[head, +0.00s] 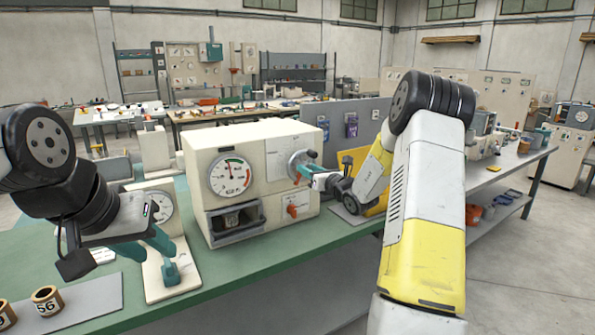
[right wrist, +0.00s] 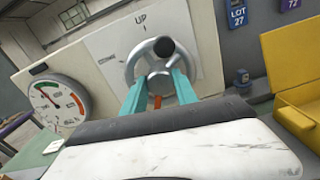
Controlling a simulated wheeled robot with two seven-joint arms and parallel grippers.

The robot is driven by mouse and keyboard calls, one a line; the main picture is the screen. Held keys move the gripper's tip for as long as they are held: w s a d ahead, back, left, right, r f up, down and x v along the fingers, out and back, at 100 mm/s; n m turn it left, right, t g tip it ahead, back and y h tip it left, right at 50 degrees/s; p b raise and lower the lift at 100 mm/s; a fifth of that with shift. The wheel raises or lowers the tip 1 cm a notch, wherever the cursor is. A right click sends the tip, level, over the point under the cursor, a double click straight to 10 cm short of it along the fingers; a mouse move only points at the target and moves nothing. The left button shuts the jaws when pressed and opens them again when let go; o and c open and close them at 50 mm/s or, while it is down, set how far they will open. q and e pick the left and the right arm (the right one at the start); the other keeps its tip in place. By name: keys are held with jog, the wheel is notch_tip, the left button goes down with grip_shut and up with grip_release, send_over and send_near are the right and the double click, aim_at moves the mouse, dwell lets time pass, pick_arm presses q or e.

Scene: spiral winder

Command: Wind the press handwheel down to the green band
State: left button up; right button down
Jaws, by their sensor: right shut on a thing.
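The press (head: 250,150) is a cream box with a round gauge on its front and a silver handwheel (head: 299,162) to the right of it. In the right wrist view the handwheel (right wrist: 143,68) has a dark knob near its top, under the word UP. My right gripper (right wrist: 157,88) has its teal fingers at the wheel's lower rim, shut on it. The gauge (right wrist: 60,102) has a green band at upper left, a red band at right and a thin red needle; its exact reading is too small to tell. My left gripper (head: 165,255) hangs left of the press, partly hidden.
An orange-red knob (head: 292,210) sits below the handwheel on the press, beside a dark recess (head: 235,222). A cream dial stand (head: 158,205) is near my left gripper. Labelled cups (head: 46,300) stand at front left. A yellow bin (right wrist: 292,85) is right of the press.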

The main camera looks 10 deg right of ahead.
jog(key=shift+m, duration=0.5)
jog(key=c, duration=1)
grip_release()
jog(key=shift+o, duration=0.2)
jog(key=v, duration=0.8)
jog(key=shift+w, duration=0.1)
